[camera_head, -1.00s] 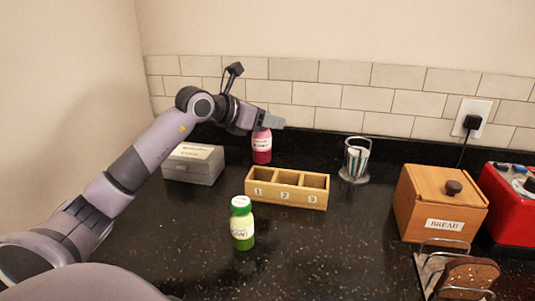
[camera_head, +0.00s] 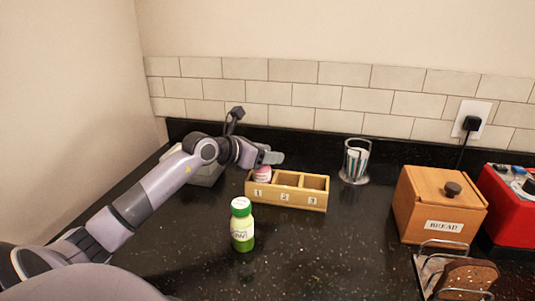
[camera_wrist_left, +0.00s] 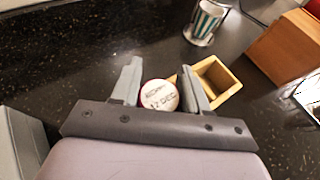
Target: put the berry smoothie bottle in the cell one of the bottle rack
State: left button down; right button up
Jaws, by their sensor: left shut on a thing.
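The berry smoothie bottle (camera_head: 263,174) shows its pink upper part at cell one of the wooden bottle rack (camera_head: 286,198); its lower part is hidden behind the rack's front wall. My left gripper (camera_head: 271,158) is shut on the bottle near its top. In the left wrist view the bottle's white, printed cap (camera_wrist_left: 159,95) sits between the two fingers (camera_wrist_left: 160,86), with part of the rack (camera_wrist_left: 226,97) to its right. Cells two and three look empty. My right gripper is not in view.
A green bottle (camera_head: 242,228) stands in front of the rack. A grey box (camera_head: 207,174) is behind my left arm. A striped cup (camera_head: 355,162) stands behind and right of the rack, and a wooden bread box (camera_head: 425,205) is farther right.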

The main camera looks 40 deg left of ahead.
pick_arm(q)
jog(key=c, duration=1)
grip_release()
jog(key=shift+f, duration=0.2)
jog(key=o, duration=0.4)
jog(key=shift+o, duration=0.2)
jog(key=shift+r, duration=0.1)
jog(key=shift+s+r, duration=0.1)
jog(key=shift+r, duration=0.05)
jog(key=b+v, duration=0.2)
jog(key=v, duration=1)
jog(key=shift+d, duration=0.1)
